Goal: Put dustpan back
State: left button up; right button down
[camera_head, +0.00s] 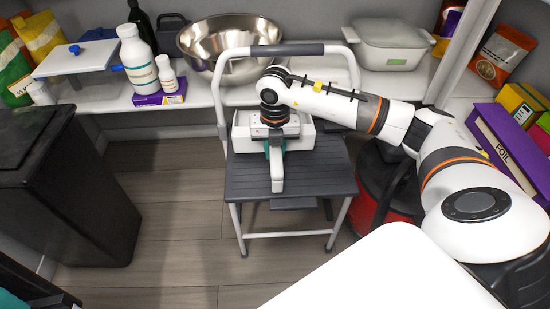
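A white and teal piece with a pale handle (277,177), which looks like the dustpan, is at the grey step stool (325,177). Its handle points toward me over the upper step. A white box-like part (243,131) sits behind the handle; I cannot tell whether it belongs to the dustpan. My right arm comes in from the right, and its wrist points down over this spot. My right gripper (276,140) is directly above or at the handle's far end, and its fingers are largely hidden. I cannot tell whether it grips the piece. My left gripper is not in view.
A shelf behind the stool holds a large steel bowl (228,45), a lidded white container (390,43) and white bottles (137,57). A black bin (70,185) stands left. A red and black round object (372,195) is right of the stool. Floor between bin and stool is clear.

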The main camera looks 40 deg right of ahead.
notch_tip(320, 180, down, 3)
jog(key=shift+b, duration=0.6)
jog(key=c, duration=1.1)
grip_release()
